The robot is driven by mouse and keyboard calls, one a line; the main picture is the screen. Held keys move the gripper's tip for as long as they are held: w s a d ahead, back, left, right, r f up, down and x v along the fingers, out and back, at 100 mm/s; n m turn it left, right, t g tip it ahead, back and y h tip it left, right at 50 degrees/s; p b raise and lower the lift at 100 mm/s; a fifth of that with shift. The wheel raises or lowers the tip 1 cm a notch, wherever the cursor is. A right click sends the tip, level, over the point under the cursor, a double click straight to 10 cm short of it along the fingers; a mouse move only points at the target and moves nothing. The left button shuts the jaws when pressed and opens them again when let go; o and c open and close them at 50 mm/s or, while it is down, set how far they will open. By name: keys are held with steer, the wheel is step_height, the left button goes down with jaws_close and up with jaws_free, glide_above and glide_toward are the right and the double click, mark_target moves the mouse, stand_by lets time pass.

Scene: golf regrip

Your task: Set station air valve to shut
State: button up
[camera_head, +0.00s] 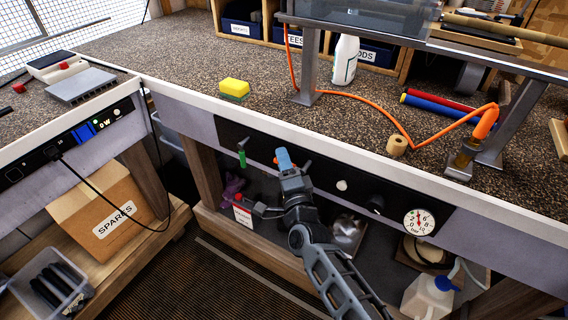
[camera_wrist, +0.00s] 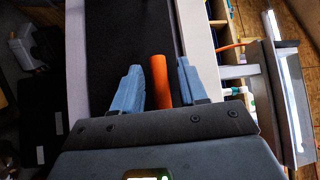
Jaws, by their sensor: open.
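An orange lever (camera_wrist: 160,80) on the black panel (camera_head: 320,175) along the bench front looks like the air valve's handle, but no label on it can be read. My gripper (camera_head: 285,159) is at the panel, its blue fingers open. In the wrist view, my gripper (camera_wrist: 156,85) has one finger on each side of the orange lever, with a gap to both. In the head view the fingers hide most of the lever. A green-handled lever (camera_head: 241,157) hangs to the left on the same panel. The round gauge (camera_head: 418,221) is at the panel's right.
The bench top carries a yellow sponge (camera_head: 235,88), a white bottle (camera_head: 345,60) and an orange hose (camera_head: 375,105). A pale knob (camera_head: 342,185) and a black knob (camera_head: 375,204) lie right of my gripper.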

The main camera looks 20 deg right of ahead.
jaws_close()
stand_by(0.4)
